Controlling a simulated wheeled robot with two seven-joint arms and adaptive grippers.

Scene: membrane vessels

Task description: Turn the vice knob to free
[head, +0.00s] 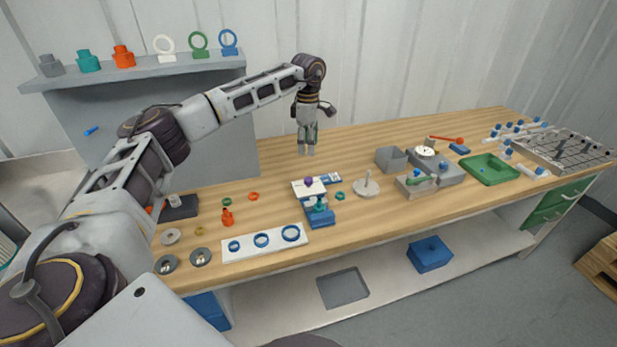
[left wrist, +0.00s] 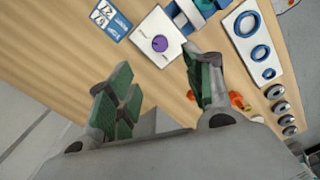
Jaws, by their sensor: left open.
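A purple knob (head: 308,181) sits on a white plate (head: 300,191), at the back of a blue vice-like fixture (head: 319,218) on the bench. In the left wrist view the round purple knob (left wrist: 159,43) shows on its white plate (left wrist: 150,23); small marks on the plate are too small to read. My left gripper (head: 308,151) points down above the bench, behind the knob and apart from it. In the left wrist view its green-padded fingers (left wrist: 154,68) are spread and empty, with the knob just beyond their tips. My right gripper is not in view.
A blue label card (head: 331,178) lies behind the plate. A white board with blue rings (head: 265,243) lies in front. A white peg stand (head: 367,185) and grey boxes (head: 391,160) stand to the right. Bare bench lies behind the knob.

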